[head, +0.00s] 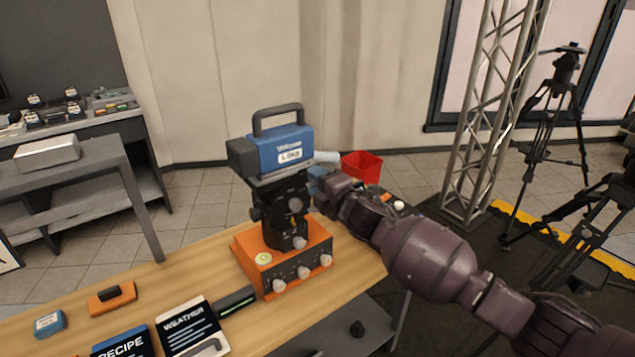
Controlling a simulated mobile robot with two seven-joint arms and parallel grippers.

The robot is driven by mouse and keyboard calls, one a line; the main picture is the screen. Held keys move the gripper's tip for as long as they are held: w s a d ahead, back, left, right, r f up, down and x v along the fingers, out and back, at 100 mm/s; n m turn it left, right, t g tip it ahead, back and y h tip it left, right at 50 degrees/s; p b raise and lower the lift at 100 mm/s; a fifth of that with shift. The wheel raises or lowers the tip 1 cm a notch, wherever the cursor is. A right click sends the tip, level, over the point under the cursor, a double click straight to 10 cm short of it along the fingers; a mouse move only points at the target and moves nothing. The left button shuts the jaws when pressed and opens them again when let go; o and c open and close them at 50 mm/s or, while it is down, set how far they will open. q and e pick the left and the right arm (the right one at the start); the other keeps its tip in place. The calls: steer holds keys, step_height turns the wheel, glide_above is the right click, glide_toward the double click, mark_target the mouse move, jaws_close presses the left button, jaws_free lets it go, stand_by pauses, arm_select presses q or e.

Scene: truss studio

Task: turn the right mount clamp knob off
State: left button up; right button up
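A blue camera-like device (285,145) with a black top handle sits on a black mount (287,210). The mount stands on an orange base (262,272) on the wooden table. The mount has a pale upper knob (296,205) and a lower knob (300,242). The base front has a left knob (279,286), a middle knob (303,272) and a right knob (326,260). I cannot tell which is the right mount clamp knob. My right gripper (322,190) is beside the mount's right side; its fingertips and any contact are unclear. My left gripper is not in view.
The wooden table (215,262) also carries an orange block (112,298), a weather card (190,325), a recipe card (122,343) and a dark green-edged bar (234,301). A red bin (362,167) stands behind. A truss (487,110) and tripods (560,120) stand at the right.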

steer(key=shift+o, duration=0.9)
steer(key=shift+s+d, duration=0.1)
steer(key=v, duration=1)
steer(key=shift+s+d, duration=0.15)
steer(key=shift+s, duration=0.05)
